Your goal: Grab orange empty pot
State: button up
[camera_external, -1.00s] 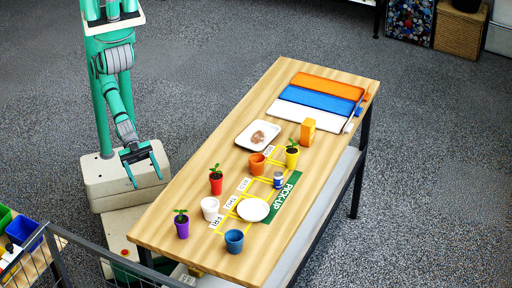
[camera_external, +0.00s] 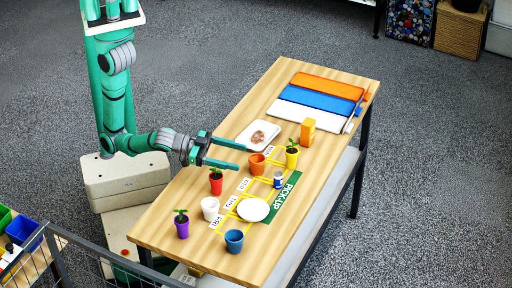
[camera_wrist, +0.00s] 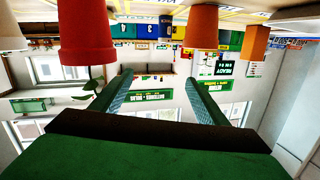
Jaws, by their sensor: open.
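The empty orange pot (camera_external: 257,164) stands upright on the table (camera_external: 180,211) among other pots. In the external view, my gripper (camera_external: 238,153) is stretched level over the table, open and empty. Its two fingers point right, toward the orange pot, with their tips just short of it. In the upside-down wrist view, my fingers (camera_wrist: 158,90) are wide apart with nothing held. An orange pot (camera_wrist: 202,27) shows there at the top, near the right finger. I cannot tell the exact height of my fingers relative to the pot's rim.
A red pot (camera_external: 216,186) with a seedling stands close below my lower finger. A yellow pot (camera_external: 292,160) with a seedling is just beyond the orange pot. A white tray (camera_external: 242,144) lies by my upper finger. A blue can (camera_external: 278,181) and white plate (camera_external: 253,210) are nearby.

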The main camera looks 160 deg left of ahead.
aim_at(250, 158)
jog(key=s+a+f+n+g, duration=0.2)
jog(key=s+f, duration=0.1)
jog(key=s+a+f+n+g+h, duration=0.1)
jog(key=s, duration=0.1)
jog(key=shift+s+a+f+g, duration=0.25)
jog(key=shift+a+f+g, duration=0.1)
jog(key=shift+a+g, duration=0.05)
jog(key=shift+n, duration=0.3)
jog(key=x, duration=0.4)
jog(key=shift+a+f, duration=0.1)
jog(key=shift+f, duration=0.05)
jog(key=shift+w+x, duration=0.2)
jog(key=shift+x, duration=1.4)
jog(key=shift+w+x, duration=0.25)
jog(key=shift+x, duration=1.35)
jog(key=shift+c, duration=0.4)
jog(key=c, duration=1.1)
